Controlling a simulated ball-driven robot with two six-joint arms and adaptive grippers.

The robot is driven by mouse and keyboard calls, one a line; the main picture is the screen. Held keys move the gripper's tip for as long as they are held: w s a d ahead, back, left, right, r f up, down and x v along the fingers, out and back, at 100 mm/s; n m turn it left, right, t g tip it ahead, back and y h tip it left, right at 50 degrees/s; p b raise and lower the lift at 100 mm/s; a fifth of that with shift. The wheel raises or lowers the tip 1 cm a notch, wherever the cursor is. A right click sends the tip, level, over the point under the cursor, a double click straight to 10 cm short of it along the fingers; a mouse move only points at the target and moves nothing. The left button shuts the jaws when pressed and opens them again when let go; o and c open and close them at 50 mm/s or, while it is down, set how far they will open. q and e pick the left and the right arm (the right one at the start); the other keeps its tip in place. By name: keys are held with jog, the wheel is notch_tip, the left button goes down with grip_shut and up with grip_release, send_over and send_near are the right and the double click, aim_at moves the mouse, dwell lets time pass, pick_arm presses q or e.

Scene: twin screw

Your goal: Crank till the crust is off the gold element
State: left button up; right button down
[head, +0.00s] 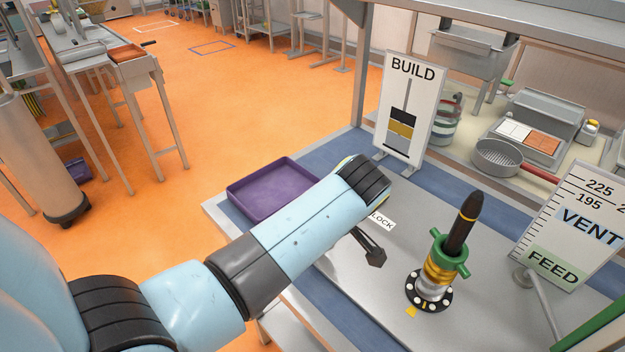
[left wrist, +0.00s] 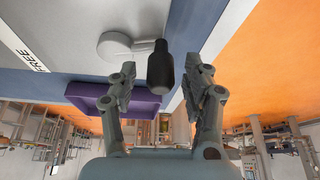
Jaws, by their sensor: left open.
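The gold element (head: 438,272) is in a stack between a green collar with side lugs (head: 449,254) and a silver part. I cannot make out crust on it. A dark rod with a gold band (head: 463,222) rises from the collar. The stack stands on a black round base with white dots (head: 428,301). My left gripper (left wrist: 160,72) is open, its fingers either side of a dark crank handle (left wrist: 160,78); contact is not visible. The handle joins a pale round hub (left wrist: 114,46). In the head view my arm hides the crank; part of the gripper (head: 373,252) shows.
A purple tray (head: 237,203) lies at the table's left edge, also below the crank in the left wrist view (left wrist: 150,107). Labels read LOCK (head: 382,221) and FREE (left wrist: 33,60). A BUILD sign (head: 409,100) and a VENT/FEED gauge board (head: 578,225) stand upright.

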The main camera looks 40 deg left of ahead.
pick_arm(q)
notch_tip(320, 180, up, 9)
jog(key=shift+r, duration=0.1)
jog(key=shift+s, duration=0.1)
dwell(1.4)
